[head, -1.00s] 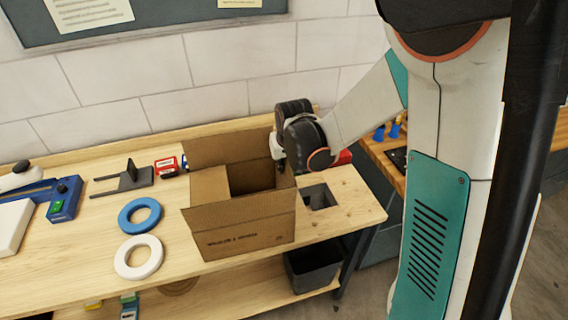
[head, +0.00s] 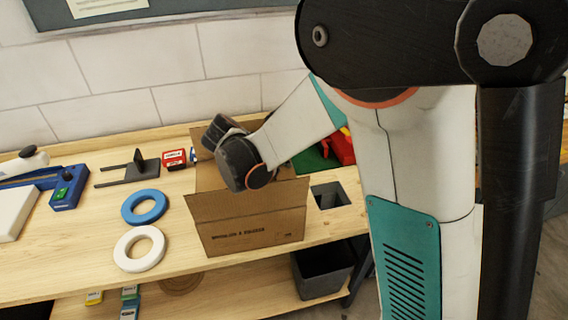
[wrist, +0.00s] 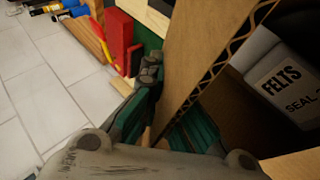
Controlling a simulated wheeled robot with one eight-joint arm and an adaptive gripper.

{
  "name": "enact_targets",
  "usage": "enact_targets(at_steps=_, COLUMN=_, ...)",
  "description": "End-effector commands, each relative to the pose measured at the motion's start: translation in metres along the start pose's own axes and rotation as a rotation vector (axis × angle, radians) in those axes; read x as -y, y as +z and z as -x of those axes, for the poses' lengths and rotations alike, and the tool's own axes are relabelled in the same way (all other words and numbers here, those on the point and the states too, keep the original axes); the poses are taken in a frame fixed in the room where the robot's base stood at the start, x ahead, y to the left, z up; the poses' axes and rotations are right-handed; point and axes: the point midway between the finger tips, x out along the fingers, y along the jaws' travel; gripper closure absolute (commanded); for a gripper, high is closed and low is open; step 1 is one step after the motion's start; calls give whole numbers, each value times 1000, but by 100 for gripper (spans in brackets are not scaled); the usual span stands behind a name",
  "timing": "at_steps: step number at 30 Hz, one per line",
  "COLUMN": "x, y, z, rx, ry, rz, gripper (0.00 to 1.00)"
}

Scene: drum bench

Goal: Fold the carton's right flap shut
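The open carton (head: 255,238) stands on the bench in the head view, its front flap (head: 215,206) leaning outward. My gripper is over the carton's opening, and its fingers are hidden in the head view by my wrist and arm. The right flap cannot be made out there. In the wrist view, a cardboard panel (wrist: 200,45) with a corrugated edge passes between the two teal and dark fingers of my gripper (wrist: 170,103). I cannot tell whether they pinch it or which panel it is. A box marked FELTS (wrist: 285,85) lies beyond the panel's right side.
A blue ring (head: 145,194) and a white ring (head: 122,250) lie left of the carton. A dark forked stand (head: 145,167) and a small red box (head: 174,160) are behind them. A square bench hole (head: 328,195) is right of the carton. A red bin (wrist: 118,40) shows behind it.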

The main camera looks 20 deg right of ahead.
Motion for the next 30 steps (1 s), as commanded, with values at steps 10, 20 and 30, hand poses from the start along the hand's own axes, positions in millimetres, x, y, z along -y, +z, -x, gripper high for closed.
enact_targets(at_steps=10, x=2, y=0, z=0, rx=1, ry=37, rz=16, gripper=100)
enact_targets(at_steps=20, x=2, y=0, z=0, rx=1, ry=37, rz=16, gripper=85)
enact_targets(at_steps=30, x=2, y=0, z=0, rx=1, ry=37, rz=16, gripper=78)
